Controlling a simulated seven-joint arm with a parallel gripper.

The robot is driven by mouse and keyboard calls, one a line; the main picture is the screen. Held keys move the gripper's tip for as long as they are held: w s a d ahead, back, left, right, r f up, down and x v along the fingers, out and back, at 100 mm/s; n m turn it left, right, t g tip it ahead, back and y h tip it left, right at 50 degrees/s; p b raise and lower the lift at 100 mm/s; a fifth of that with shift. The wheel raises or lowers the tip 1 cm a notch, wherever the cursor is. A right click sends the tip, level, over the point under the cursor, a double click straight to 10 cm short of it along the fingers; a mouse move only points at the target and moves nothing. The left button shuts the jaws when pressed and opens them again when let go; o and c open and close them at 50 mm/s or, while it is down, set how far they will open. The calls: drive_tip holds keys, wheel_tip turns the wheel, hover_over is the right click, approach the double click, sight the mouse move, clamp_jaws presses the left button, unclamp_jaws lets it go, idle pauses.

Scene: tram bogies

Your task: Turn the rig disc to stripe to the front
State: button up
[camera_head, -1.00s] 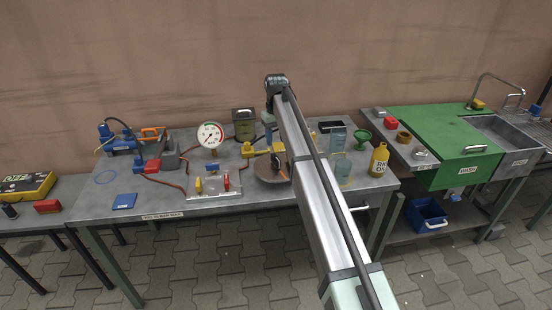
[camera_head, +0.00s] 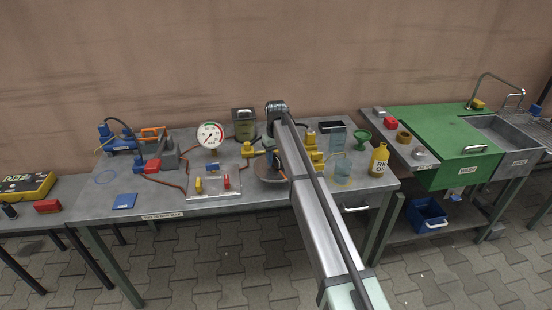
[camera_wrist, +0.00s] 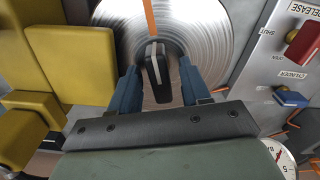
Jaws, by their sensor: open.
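The rig disc (camera_head: 266,178) is a round, brushed-metal plate on the bench, partly hidden by my arm in the head view. In the wrist view the disc (camera_wrist: 205,40) carries an orange stripe (camera_wrist: 149,14) running from the black knob (camera_wrist: 156,72) to the top picture edge, away from the gauge. The knob has a pale line on it. My gripper (camera_wrist: 161,78) is open, with one blue finger on each side of the knob. I cannot tell whether either finger touches it. In the head view the fingers are mostly hidden behind my arm.
A panel (camera_head: 228,192) with red, yellow and blue levers lies left of the disc, with a dial gauge (camera_head: 210,135) behind it. Yellow blocks (camera_head: 316,156) stand right of the disc. A clear jug (camera_head: 343,172) and yellow bottle (camera_head: 379,160) stand further right.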

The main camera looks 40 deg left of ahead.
sight(276, 157)
drive_tip(key=shift+c, duration=0.5)
clamp_jaws()
drive_tip(key=shift+m, duration=1.6)
drive_tip(key=shift+o, duration=0.5)
unclamp_jaws()
wheel_tip(276, 157, up, 14)
